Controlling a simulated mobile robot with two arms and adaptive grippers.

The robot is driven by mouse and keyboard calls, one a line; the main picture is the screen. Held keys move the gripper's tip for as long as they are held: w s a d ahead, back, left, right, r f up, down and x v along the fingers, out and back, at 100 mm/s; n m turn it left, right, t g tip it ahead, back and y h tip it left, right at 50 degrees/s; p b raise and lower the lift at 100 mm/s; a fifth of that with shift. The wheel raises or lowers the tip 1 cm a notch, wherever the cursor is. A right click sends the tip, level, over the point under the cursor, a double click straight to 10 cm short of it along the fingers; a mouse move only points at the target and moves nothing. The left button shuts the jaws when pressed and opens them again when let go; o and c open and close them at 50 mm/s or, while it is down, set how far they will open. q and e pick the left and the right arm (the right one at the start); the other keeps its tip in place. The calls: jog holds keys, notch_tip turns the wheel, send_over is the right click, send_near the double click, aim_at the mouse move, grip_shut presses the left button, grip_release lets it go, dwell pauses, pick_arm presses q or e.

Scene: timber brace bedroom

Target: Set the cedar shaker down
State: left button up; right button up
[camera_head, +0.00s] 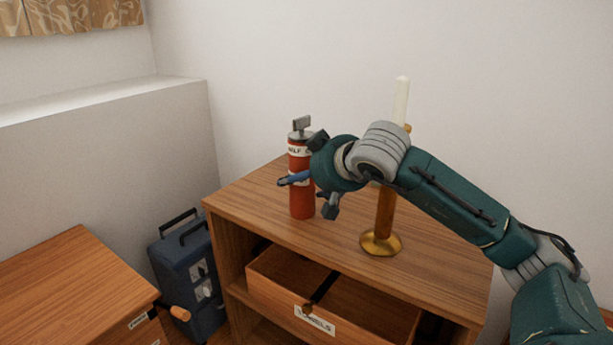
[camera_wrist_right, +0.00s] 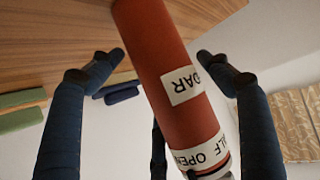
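The cedar shaker (camera_head: 301,200) is a red cylinder with a grey top and white labels. It stands upright on the wooden cabinet top (camera_head: 340,225), near the back left. In the right wrist view the shaker (camera_wrist_right: 165,55) shows label parts reading "DAR" and "LF OPEN". My right gripper (camera_head: 309,180) is at the shaker, coming from the right. In the wrist view its blue fingers (camera_wrist_right: 162,58) lie on either side of the shaker, with small gaps between them and it. The gripper looks open. My left gripper is not in view.
A brass candlestick (camera_head: 381,244) with a white candle (camera_head: 401,100) stands behind my right arm. A drawer labelled "TOWELS" (camera_head: 315,320) is pulled out below. A dark blue case (camera_head: 187,275) stands left of the cabinet. Another wooden unit (camera_head: 70,285) is at lower left.

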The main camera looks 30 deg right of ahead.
dwell(0.3)
jog(key=shift+r, duration=0.2)
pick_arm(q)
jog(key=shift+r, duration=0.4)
pick_arm(e)
jog(key=v, duration=1.2)
